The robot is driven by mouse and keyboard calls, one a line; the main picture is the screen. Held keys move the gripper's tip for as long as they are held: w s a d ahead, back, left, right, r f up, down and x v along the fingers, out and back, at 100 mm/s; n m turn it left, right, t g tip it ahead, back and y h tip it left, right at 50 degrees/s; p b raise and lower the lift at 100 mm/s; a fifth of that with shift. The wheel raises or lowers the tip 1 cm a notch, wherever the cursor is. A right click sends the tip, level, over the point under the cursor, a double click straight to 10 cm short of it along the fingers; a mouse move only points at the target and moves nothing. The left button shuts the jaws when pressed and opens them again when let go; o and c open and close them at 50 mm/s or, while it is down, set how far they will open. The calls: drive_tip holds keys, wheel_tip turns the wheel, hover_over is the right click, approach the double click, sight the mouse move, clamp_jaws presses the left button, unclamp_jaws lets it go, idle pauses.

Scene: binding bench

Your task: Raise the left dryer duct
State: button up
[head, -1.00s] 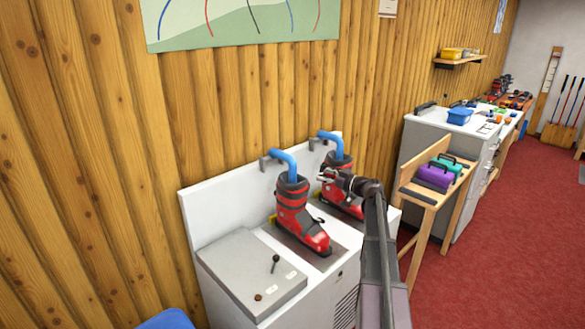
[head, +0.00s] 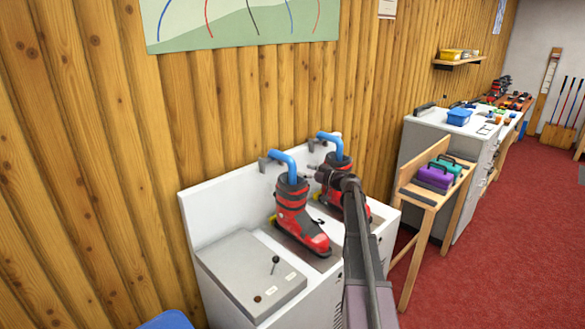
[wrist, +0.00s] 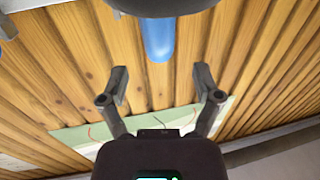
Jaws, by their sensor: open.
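The left dryer duct (head: 287,161) is a blue bent pipe coming from the back panel and running down into the top of the left red and black ski boot (head: 297,215). A second blue duct (head: 330,137) goes into the right boot (head: 336,190) behind my arm. My gripper (head: 312,174) is just right of the left duct, near the top of the left boot. In the wrist view my gripper (wrist: 160,85) is open, with a blue duct (wrist: 159,38) beyond and between the fingertips. The fingers do not touch it there.
The dryer's white back panel (head: 225,198) stands against the log wall. A grey control box (head: 248,270) with a lever (head: 275,264) sits at the front left. A wooden rack (head: 425,197) with purple and teal cases stands to the right.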

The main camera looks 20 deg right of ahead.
sight(293, 166)
drive_tip(key=shift+x, duration=2.95)
clamp_jaws()
